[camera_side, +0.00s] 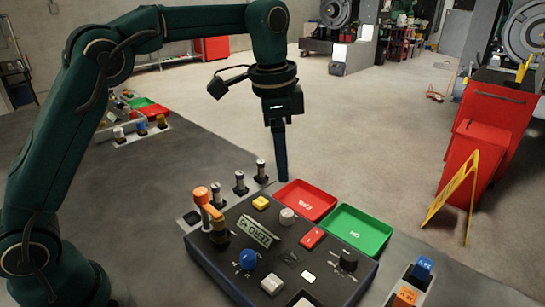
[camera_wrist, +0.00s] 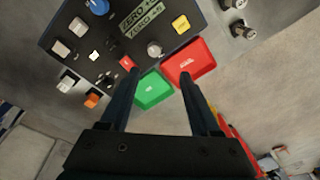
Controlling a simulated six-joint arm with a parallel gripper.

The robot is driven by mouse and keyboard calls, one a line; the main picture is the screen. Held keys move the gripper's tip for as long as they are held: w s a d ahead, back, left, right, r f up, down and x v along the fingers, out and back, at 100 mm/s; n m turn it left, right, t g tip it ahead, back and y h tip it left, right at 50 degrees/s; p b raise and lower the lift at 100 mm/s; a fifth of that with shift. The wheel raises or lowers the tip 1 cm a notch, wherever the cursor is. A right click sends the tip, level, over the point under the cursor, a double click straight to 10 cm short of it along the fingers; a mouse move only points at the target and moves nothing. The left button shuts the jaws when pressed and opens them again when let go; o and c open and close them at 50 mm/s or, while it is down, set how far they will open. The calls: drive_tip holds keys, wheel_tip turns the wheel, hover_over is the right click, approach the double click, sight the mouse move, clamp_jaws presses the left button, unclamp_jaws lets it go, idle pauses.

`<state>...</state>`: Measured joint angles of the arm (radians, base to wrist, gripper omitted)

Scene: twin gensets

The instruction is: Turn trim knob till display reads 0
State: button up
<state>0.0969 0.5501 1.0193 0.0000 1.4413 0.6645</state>
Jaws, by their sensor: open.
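A dark control panel (camera_side: 215,255) carries a tilted display (camera_side: 258,232) that seems to read "ZERO +5"; the digit is small. The display also shows in the wrist view (camera_wrist: 142,22). A blue knob (camera_side: 248,260), a grey knob (camera_side: 288,216) and a black knob (camera_side: 347,259) stand on the panel; I cannot tell from their labels which is the trim knob. The grey knob also shows in the wrist view (camera_wrist: 154,49). My gripper (camera_side: 281,179) points down above the area behind the panel, apart from the knobs. In the wrist view its fingers (camera_wrist: 158,77) are apart and empty.
A red tray (camera_side: 305,200) and a green tray (camera_side: 358,230) lie behind the panel. Several small posts (camera_side: 240,182) stand at back left. A red cabinet (camera_side: 478,140) and yellow sign (camera_side: 455,190) are at right.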

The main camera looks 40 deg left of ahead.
drive_tip(key=g, duration=0.1)
hover_over(287, 212)
wheel_tip(287, 212, down, 6)
drive_tip(key=shift+w+r, duration=0.1)
drive_tip(key=shift+r, duration=0.1)
drive_tip(key=shift+f, duration=2.95)
clamp_jaws()
